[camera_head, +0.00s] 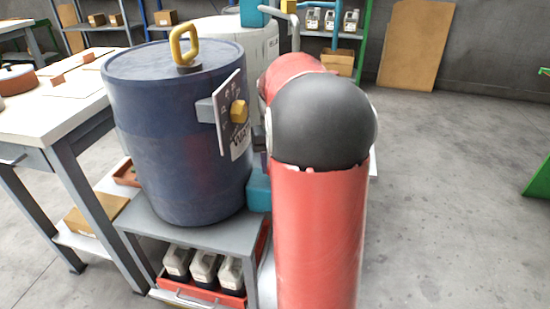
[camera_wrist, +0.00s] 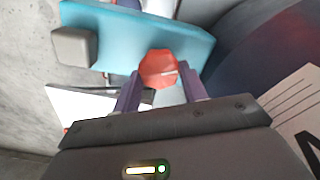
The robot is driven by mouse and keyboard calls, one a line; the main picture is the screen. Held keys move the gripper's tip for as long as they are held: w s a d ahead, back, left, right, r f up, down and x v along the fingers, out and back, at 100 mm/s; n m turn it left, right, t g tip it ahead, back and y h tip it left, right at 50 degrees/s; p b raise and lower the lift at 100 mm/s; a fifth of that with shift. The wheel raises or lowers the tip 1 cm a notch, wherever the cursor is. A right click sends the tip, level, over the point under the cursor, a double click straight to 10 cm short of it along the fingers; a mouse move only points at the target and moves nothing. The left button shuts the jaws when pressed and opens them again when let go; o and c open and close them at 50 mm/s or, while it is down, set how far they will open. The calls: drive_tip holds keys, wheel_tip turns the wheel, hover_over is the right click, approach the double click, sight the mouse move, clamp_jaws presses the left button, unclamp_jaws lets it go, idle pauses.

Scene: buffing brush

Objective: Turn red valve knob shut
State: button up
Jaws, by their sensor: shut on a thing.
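The red valve knob (camera_wrist: 160,70) shows in the wrist view, near the top middle, in front of a teal block (camera_wrist: 195,42). My gripper (camera_wrist: 161,85) has its two purple fingers on either side of the knob and is shut on it. In the head view the knob and my gripper are hidden behind my red and black arm. The teal block shows there in part (camera_head: 259,192), beside the lower right of a dark blue drum (camera_head: 165,140).
The drum stands on a grey stand (camera_head: 210,237) with several bottles (camera_head: 203,268) below. A yellow knob (camera_head: 238,112) on a plate sticks out from the drum. A white table (camera_head: 50,115) is at left. The floor at right is clear.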

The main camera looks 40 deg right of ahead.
drive_tip(key=m+p, duration=0.1)
drive_tip(key=m, duration=0.4)
drive_tip(key=shift+d+r, duration=0.1)
idle(0.5)
drive_tip(key=o, duration=1)
drive_tip(key=shift+c, duration=0.2)
